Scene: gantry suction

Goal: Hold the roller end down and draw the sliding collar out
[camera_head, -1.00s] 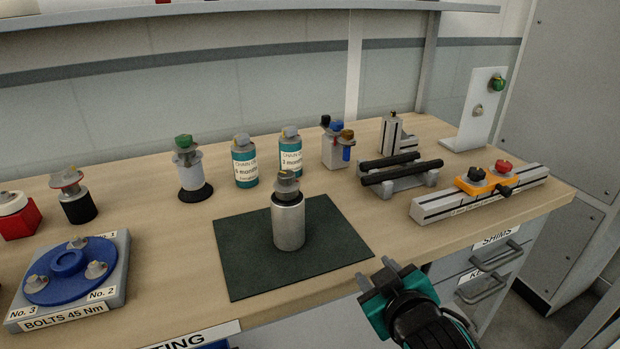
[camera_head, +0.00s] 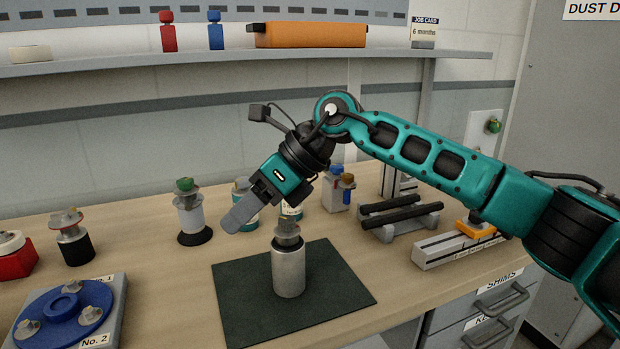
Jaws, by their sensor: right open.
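A silver metal cylinder (camera_head: 289,272) stands upright on a dark green mat (camera_head: 240,300); I take it to be the roller. A narrower grey collar-like piece (camera_head: 287,236) with a small cap sits at its top. How far this piece is drawn out I cannot tell. My right gripper (camera_head: 236,216) is open, in the air above and left of the cylinder, apart from it, its grey fingers pointing down and left. My left gripper is not in view.
A blue disc fixture (camera_head: 65,315) is at front left. Black bars on a cradle (camera_head: 402,220) and a rail with an orange slider (camera_head: 446,247) lie right. A shelf (camera_head: 230,59) runs above.

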